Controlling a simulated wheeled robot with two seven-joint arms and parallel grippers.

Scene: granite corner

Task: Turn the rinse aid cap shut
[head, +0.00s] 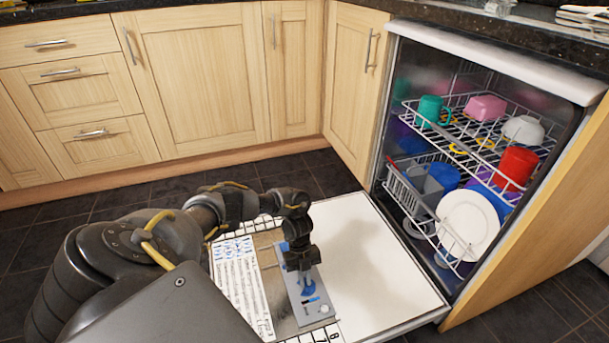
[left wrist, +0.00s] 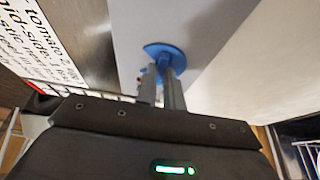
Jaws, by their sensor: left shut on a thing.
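The rinse aid cap is a blue round cap with a raised grip. It sits on the grey dispenser panel (head: 325,296) on the inside of the lowered dishwasher door (head: 385,265). In the left wrist view the cap (left wrist: 164,55) shows at the fingertips. My left gripper (head: 303,273) points down over the panel and is shut on the cap's raised grip; its fingers also show in the left wrist view (left wrist: 163,80). The gripper hides part of the cap in the head view. I cannot tell how far the cap is turned. My right gripper is out of view.
The open dishwasher at the right holds an upper rack (head: 470,137) with cups and bowls and a lower rack with a white plate (head: 467,224). A printed sheet (head: 240,283) lies left of the panel. Wooden cabinets (head: 195,75) stand behind. The door's right part is bare.

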